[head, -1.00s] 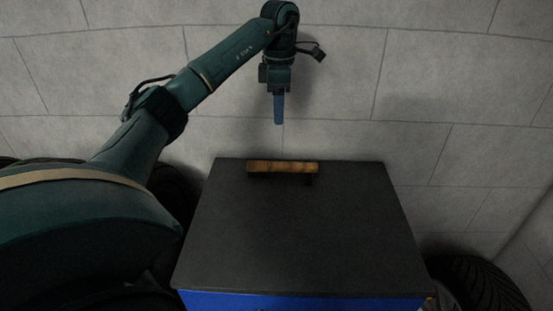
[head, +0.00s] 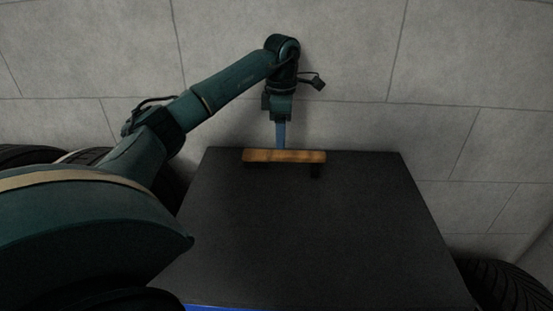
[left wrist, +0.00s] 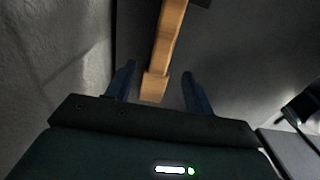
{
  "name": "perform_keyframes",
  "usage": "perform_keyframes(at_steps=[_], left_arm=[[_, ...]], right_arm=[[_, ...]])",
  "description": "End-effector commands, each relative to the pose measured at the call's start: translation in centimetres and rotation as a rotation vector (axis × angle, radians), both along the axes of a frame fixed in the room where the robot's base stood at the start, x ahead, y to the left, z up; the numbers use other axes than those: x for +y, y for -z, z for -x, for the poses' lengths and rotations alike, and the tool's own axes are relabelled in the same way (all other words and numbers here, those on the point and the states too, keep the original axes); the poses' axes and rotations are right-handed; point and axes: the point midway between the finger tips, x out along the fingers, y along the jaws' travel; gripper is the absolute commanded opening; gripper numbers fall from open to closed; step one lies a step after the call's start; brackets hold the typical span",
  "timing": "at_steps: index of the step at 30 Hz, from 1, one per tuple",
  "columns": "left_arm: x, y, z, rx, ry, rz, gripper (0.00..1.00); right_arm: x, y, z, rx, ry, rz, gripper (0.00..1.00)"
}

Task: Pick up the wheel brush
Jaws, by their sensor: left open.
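The wheel brush (head: 284,156) has a long wooden handle and lies near the far edge of the dark cabinet top. A small dark part shows below the right end of its handle. My left gripper (head: 280,140) points down just behind the brush in the head view, close to the handle. In the left wrist view, the blue fingers (left wrist: 158,84) are open, and the wooden handle (left wrist: 165,50) runs into the gap between them. I cannot tell whether either finger touches it. My right gripper is not in view.
The dark cabinet top (head: 310,230) is otherwise bare, with a blue front edge. A pale block wall (head: 460,60) stands behind it. Black tyres (head: 500,285) stand at the lower right and also at the left, behind my arm.

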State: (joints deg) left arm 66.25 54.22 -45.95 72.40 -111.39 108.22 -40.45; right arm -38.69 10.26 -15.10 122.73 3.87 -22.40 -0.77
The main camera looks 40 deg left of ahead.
Motion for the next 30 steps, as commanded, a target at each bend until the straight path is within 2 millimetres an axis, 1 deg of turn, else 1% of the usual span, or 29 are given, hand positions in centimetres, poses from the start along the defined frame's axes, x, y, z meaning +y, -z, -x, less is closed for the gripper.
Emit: perform_keyframes(at_steps=[1, 8, 13, 17, 20, 25, 30], left_arm=[[0.0, 0.7, 0.0, 0.001, 0.000, 0.000, 0.53], [0.0, 2.3, 0.1, 0.001, 0.001, 0.001, 0.53], [-0.1, 4.9, 0.4, 0.003, 0.001, 0.001, 0.53], [-0.1, 6.4, 0.3, 0.000, 0.001, 0.001, 0.53], [-0.1, 6.7, 0.3, -0.001, 0.001, 0.002, 0.53], [-0.1, 6.7, 0.3, -0.001, 0.001, 0.002, 0.53], [-0.1, 6.7, 0.3, -0.001, 0.001, 0.002, 0.40]], right_arm=[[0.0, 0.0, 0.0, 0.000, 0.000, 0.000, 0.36], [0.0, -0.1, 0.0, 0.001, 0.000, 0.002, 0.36], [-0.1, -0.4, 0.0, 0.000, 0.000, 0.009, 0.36], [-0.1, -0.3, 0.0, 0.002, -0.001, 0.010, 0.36], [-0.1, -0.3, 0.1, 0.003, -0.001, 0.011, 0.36], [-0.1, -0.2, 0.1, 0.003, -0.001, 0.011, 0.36], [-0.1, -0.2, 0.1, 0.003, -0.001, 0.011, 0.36]])
